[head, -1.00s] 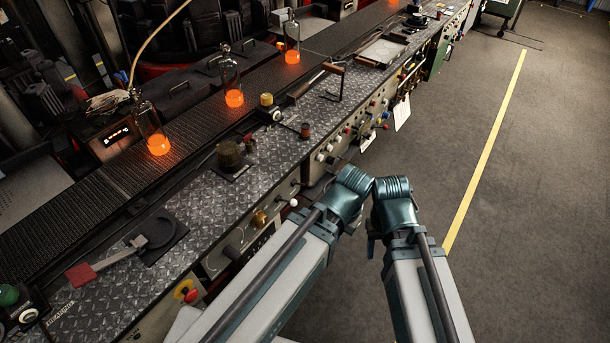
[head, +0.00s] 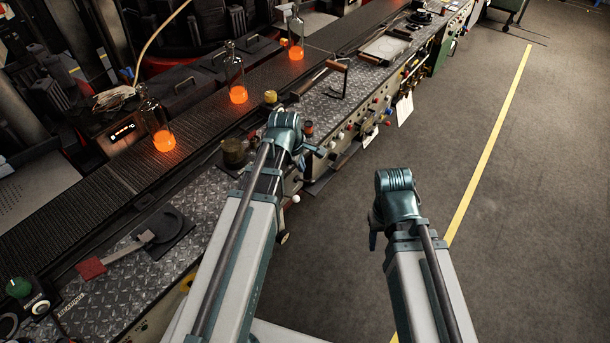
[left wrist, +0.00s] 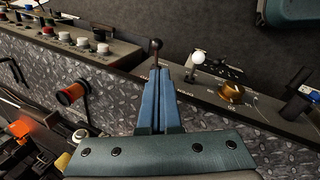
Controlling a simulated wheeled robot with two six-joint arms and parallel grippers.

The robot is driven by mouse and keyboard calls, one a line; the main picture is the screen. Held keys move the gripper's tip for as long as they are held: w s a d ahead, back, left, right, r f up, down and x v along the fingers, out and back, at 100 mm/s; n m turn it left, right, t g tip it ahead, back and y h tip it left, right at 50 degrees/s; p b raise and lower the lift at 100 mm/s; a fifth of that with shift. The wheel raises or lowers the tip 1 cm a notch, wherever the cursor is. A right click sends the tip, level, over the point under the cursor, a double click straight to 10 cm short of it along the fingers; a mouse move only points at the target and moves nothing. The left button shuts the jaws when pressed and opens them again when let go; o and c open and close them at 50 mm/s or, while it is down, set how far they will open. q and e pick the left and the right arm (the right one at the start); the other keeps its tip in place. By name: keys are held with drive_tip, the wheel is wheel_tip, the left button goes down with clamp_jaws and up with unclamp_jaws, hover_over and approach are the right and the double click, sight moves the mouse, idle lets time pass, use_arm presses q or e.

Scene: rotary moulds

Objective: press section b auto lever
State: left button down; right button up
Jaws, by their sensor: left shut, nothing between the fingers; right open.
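Two small levers stand on the panel in the left wrist view: a black ball-headed lever (left wrist: 156,46) and a white ball-headed lever (left wrist: 198,58). The labels are too small to tell which is the section b auto lever. My left gripper (left wrist: 158,72) is shut and empty, its blue fingertips directly below the black ball in the picture; I cannot tell if they touch. In the head view my left gripper (head: 314,151) is over the front panel edge, partly hidden by its wrist. My right gripper (head: 373,241) is open over the floor, mostly hidden by its arm.
A brass knob (left wrist: 231,92) is right of the white lever. A row of coloured knobs (left wrist: 83,40) and an orange spool (left wrist: 72,95) are to the left. Glowing bottles (head: 238,94) stand on the conveyor (head: 200,112). The floor at right is clear.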

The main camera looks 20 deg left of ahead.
use_arm(q)
drive_tip(key=shift+w+a+n, duration=0.2)
drive_tip(key=shift+a+n, duration=0.1)
drive_tip(key=b+x, duration=0.9)
drive_tip(key=x, duration=0.1)
drive_tip(key=shift+s+d+b, duration=0.1)
drive_tip(key=shift+b, duration=0.2)
idle(0.3)
